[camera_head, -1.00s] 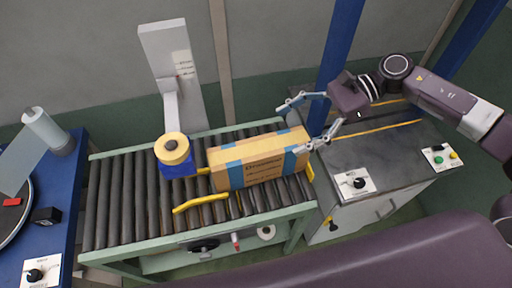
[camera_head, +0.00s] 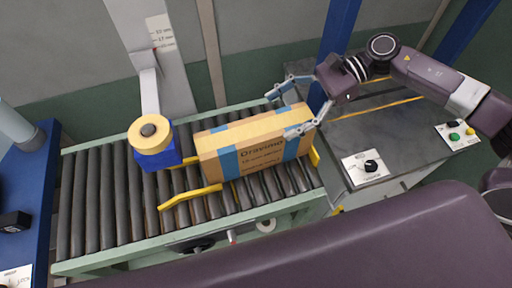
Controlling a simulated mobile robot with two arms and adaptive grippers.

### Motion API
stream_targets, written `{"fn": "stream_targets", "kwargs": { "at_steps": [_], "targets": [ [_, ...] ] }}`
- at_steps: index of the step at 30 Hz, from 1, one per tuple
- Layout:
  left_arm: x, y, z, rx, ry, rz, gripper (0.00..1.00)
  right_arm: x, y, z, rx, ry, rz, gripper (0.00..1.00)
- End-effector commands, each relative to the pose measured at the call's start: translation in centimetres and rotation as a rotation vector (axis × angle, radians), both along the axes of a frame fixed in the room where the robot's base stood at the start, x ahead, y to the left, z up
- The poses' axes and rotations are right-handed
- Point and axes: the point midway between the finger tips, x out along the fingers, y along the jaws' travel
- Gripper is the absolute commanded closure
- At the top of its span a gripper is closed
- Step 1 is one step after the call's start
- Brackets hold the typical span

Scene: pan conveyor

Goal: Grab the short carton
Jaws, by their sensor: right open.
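A short cardboard carton (camera_head: 255,148) with blue tape bands and dark printing lies lengthwise on the roller conveyor (camera_head: 112,200). My right gripper (camera_head: 283,112) comes in from the right and is open. Its two fingers are spread at the carton's right end, one toward the far side and the other over the near top edge. I cannot tell whether either finger touches the carton. My left gripper is not in view.
A yellow-topped roll on a blue block (camera_head: 155,142) stands left of the carton, below a grey post. Yellow guide rails (camera_head: 190,197) flank the carton. A dark-topped machine with knobs (camera_head: 400,140) is at the right, and a blue table (camera_head: 42,190) is at the left.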

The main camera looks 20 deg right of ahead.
Motion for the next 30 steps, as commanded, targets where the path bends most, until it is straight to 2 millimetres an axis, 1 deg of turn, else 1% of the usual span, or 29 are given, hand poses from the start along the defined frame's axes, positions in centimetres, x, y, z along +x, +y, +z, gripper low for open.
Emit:
{"fn": "stream_targets", "kwargs": {
  "at_steps": [8, 14, 18, 26, 29, 30],
  "targets": [
    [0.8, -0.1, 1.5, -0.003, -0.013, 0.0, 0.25, -0.2, 2.6, -1.1, 0.002, 0.002, 0.003, 0.19],
    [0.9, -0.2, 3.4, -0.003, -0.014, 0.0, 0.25, -0.4, 5.0, -2.7, 0.002, 0.003, 0.002, 0.19],
    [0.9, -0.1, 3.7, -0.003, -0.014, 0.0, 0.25, -0.4, 6.3, -3.7, 0.001, 0.0, 0.002, 0.19],
    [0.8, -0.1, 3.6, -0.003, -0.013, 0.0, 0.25, -0.4, 6.5, -4.1, -0.001, 0.0, 0.001, 0.19],
    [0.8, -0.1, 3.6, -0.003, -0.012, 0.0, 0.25, -0.4, 6.5, -4.1, 0.0, 0.0, 0.001, 0.28],
    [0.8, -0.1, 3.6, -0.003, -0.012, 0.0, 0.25, -0.4, 6.5, -4.1, 0.0, 0.0, 0.001, 0.33]
  ]
}}
